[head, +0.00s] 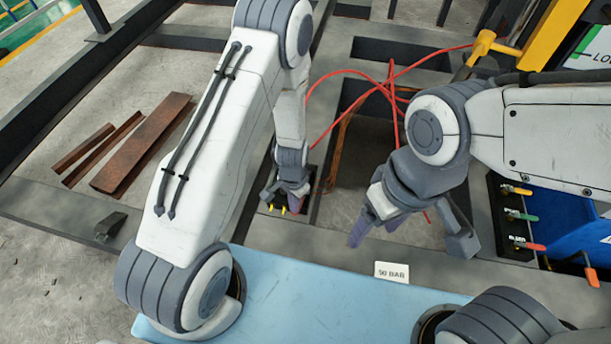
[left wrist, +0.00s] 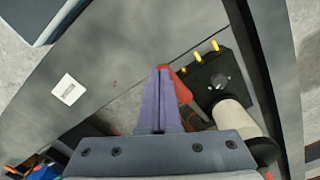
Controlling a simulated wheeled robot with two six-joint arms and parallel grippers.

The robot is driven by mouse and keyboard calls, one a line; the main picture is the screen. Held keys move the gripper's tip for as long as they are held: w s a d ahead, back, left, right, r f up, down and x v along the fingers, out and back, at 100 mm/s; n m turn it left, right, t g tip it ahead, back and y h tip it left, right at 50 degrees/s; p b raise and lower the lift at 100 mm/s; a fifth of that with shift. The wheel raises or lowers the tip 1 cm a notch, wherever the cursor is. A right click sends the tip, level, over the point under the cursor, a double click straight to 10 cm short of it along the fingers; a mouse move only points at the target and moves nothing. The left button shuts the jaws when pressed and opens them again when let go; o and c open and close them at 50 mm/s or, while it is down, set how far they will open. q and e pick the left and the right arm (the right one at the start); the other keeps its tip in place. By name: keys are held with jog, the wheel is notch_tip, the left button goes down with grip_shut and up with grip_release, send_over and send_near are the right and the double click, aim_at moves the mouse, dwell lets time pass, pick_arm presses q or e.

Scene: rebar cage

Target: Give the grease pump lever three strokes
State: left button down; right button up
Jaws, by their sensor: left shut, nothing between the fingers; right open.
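The grease pump shows in the left wrist view as a black block (left wrist: 212,78) with yellow fittings and a pale cylinder (left wrist: 236,116). A red lever-like part (left wrist: 180,88) sticks out beside it. My left gripper (left wrist: 160,72) is shut and empty, its purple fingertips just left of the red part; I cannot tell if they touch. In the head view, my left gripper (head: 294,200) is over the pump's black block (head: 270,206), which it largely covers, and the red part is hidden. My right gripper (head: 375,234) is open and empty, off to the right.
A white "50 BAR" card (head: 391,272) lies on the grey frame. Red hoses (head: 355,75) cross the opening behind. Rusty steel pieces (head: 145,143) lie at left.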

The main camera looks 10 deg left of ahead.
pick_arm(q)
jog(key=shift+s+f+b, duration=0.15)
jog(key=shift+f+b, duration=0.25)
jog(key=shift+f, duration=0.05)
jog(key=shift+r, duration=0.1)
jog(key=shift+s+f+b, duration=0.25)
jog(key=shift+f+b, duration=0.4)
jog(key=shift+b, duration=0.4)
jog(key=shift+f, duration=0.1)
